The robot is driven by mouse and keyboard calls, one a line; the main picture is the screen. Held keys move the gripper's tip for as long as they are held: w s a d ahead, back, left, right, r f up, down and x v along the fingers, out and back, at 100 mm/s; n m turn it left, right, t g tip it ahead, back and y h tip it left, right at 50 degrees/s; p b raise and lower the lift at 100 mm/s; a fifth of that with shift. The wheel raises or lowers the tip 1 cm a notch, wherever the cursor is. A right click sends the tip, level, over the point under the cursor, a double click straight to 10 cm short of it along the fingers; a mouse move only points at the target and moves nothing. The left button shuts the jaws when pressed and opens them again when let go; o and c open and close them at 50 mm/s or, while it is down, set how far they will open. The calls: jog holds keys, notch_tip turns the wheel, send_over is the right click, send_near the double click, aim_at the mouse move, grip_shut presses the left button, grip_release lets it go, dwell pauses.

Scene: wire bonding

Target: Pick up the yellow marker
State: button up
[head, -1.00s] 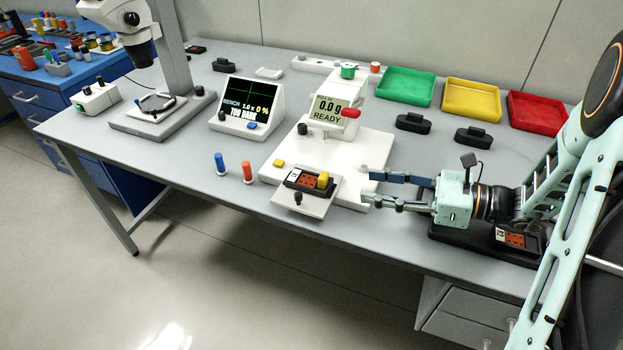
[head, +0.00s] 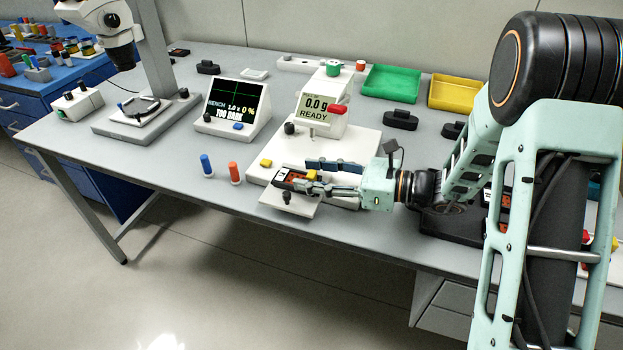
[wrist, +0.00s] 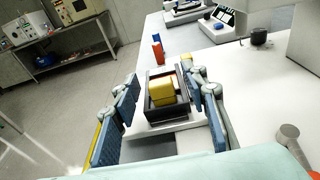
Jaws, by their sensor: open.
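The yellow marker shows as a short, rounded yellow piece (head: 311,175) standing in a small black tray (wrist: 151,105) with orange-red inside. The tray is on a white platform at the front of the white scale. In the wrist view the yellow marker (wrist: 161,92) sits between my two blue-padded fingers, with a gap on each side. My gripper (head: 309,177) is open and empty, reaching in from the right, low over the platform. Its near finger partly hides the tray in the head view.
Blue (head: 206,166) and orange (head: 235,173) pegs stand left of the platform. The scale's display post (head: 321,110) rises behind it. Green (head: 393,84) and yellow (head: 455,95) trays lie at the back.

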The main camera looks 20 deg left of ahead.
jog(key=shift+a, duration=0.15)
jog(key=c, duration=0.9)
